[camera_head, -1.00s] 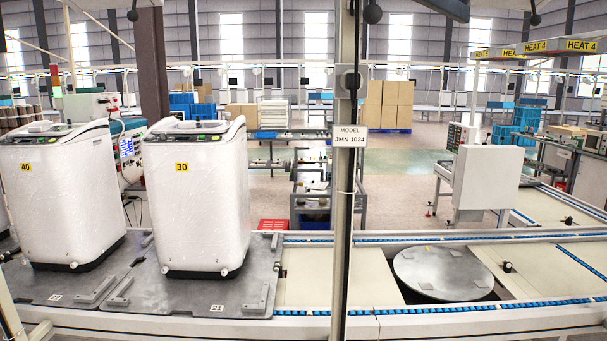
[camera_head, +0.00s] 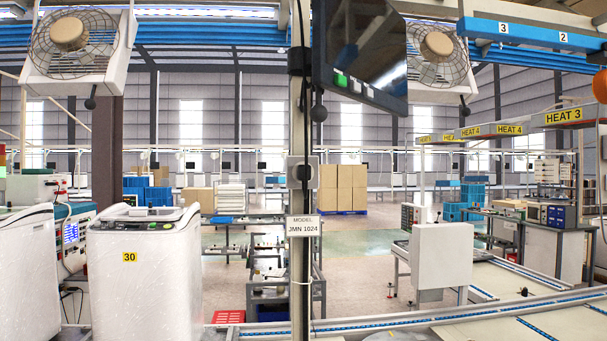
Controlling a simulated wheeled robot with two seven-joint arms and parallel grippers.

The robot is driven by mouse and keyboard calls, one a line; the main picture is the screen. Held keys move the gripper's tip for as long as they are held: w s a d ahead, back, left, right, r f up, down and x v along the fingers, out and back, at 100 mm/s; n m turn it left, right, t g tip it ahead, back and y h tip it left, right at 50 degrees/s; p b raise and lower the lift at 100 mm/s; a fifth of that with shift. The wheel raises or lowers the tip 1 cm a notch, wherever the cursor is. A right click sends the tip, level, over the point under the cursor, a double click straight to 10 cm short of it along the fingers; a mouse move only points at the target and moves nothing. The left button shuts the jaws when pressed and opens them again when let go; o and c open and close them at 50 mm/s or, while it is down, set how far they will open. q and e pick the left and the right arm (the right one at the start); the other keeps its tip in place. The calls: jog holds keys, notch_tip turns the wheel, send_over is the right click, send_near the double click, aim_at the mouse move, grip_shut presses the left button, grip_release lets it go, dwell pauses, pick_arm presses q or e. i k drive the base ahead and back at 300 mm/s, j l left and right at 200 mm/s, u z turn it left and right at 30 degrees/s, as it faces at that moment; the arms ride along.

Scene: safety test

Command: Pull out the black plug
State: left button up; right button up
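Dark cables (camera_head: 71,296) hang at the left beside a machine with a blue display. No plug can be made out clearly there. Neither of my grippers is in view.
A white machine labelled 30 (camera_head: 145,285) stands at the lower left. A dark monitor (camera_head: 362,50) and fans (camera_head: 73,40) hang overhead. A white control box (camera_head: 441,255) stands right of the post. A conveyor (camera_head: 500,318) runs along the lower right.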

aim_at(301, 168)
jog(key=l+u, duration=0.1)
jog(key=u, duration=0.65)
jog(key=i+l+u, duration=0.15)
jog(key=l+u, duration=0.2)
jog(key=l, duration=0.15)
jog(key=l+u, duration=0.35)
jog(key=l, duration=0.15)
jog(key=l+u, duration=0.35)
jog(key=l, duration=0.2)
jog(key=l+u, duration=0.1)
jog(key=l, duration=0.7)
jog(key=k+l, duration=0.1)
jog(key=l, duration=0.65)
jog(key=k+l+u, duration=0.15)
jog(key=l, duration=0.6)
jog(key=i, duration=0.05)
